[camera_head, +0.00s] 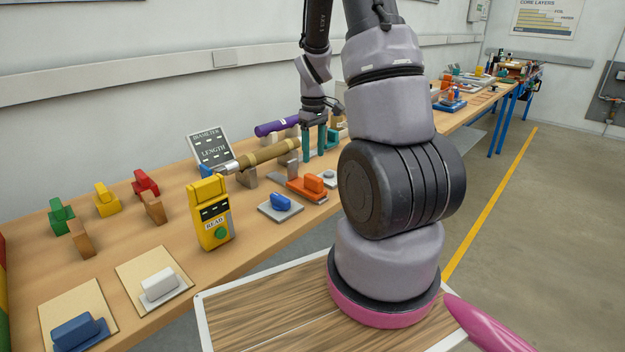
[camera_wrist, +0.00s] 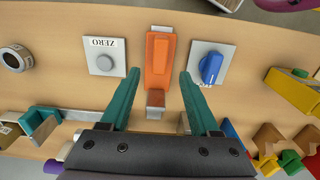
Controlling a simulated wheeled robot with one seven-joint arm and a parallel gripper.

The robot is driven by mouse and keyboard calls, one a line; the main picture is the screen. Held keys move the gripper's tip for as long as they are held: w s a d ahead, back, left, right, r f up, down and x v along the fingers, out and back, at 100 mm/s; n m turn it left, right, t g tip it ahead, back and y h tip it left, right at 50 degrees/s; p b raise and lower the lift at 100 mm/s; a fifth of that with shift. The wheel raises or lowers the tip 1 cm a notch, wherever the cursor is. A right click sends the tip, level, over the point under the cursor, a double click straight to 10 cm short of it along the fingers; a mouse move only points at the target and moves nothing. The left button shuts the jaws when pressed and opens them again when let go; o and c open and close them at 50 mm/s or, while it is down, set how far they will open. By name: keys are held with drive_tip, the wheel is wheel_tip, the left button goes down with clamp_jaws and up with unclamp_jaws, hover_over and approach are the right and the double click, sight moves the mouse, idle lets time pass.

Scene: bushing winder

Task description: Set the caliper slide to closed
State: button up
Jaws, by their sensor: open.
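The caliper is the orange piece on the bench, with a raised orange slide block (camera_head: 313,183) on its flat orange base (camera_head: 304,193). In the wrist view the slide block (camera_wrist: 160,50) stands upright in the picture near the middle of the base. My gripper (camera_head: 314,157) is open and empty, pointing down behind the caliper in the head view. In the wrist view the teal fingers of my gripper (camera_wrist: 160,73) lie on either side of the caliper's lower part, apart from the slide block.
A ZERO plate (camera_wrist: 104,62) and a blue knob on a plate (camera_wrist: 210,66) flank the caliper. A brown rod (camera_head: 265,156), a purple roll (camera_head: 275,127) and a yellow READ meter (camera_head: 212,226) stand nearby. The bench front beside the blue-knob plate is clear.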

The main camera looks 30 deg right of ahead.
sight(314, 176)
wheel_tip(314, 176, down, 9)
drive_tip(key=shift+f, duration=0.1)
idle(0.3)
clamp_jaws()
idle(1.3)
